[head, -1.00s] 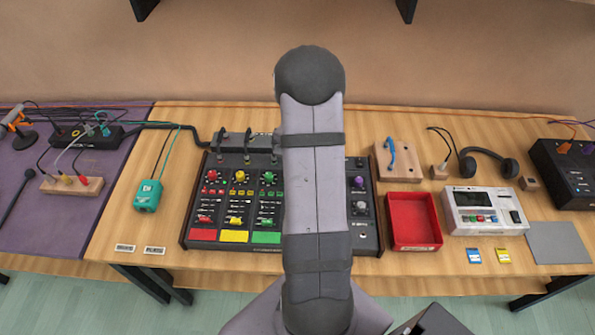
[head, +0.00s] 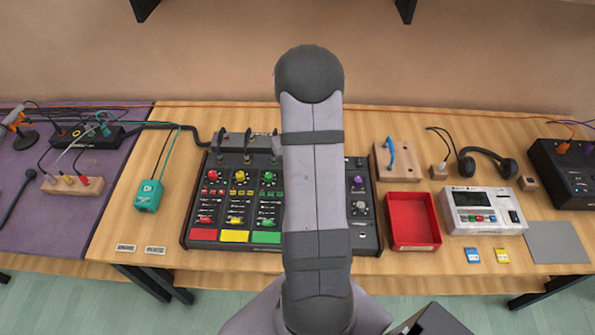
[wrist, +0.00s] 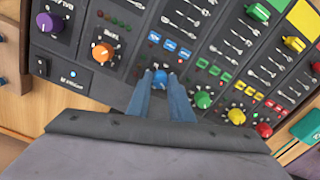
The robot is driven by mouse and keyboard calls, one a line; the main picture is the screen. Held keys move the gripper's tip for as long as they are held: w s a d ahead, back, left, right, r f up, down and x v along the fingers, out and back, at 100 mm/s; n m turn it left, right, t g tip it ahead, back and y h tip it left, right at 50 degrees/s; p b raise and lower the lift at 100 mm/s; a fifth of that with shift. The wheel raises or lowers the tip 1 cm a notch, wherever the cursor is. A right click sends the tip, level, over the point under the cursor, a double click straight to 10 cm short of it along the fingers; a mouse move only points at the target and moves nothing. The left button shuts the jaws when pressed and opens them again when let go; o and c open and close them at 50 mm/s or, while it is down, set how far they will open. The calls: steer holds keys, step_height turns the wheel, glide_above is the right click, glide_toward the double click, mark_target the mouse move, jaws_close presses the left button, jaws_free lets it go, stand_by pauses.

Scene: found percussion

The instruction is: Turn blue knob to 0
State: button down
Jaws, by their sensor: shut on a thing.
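The blue knob (wrist: 159,79) is on the black mixer panel (wrist: 120,15) in the wrist view. My gripper (wrist: 160,82) is shut on the blue knob, with one finger on each side of it. The knob's pointer and the scale around it are too small to read. In the head view my arm hides the blue knob and the gripper, and covers the middle of the mixer (head: 370,240).
In the wrist view, an orange knob (wrist: 102,53) and a green knob (wrist: 203,100) flank the blue one. A purple knob (wrist: 48,22) is farther left. In the head view, a red tray (head: 412,245) and a white device (head: 483,228) stand to the right.

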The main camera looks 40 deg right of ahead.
steer(key=n, duration=0.7)
steer(key=shift+w+d+r, duration=0.1)
steer(key=n, duration=0.7)
stand_by(0.3)
steer(key=c, duration=1.6)
jaws_free()
steer(key=shift+r+b, duration=0.75)
steer(key=shift+r, duration=2.9)
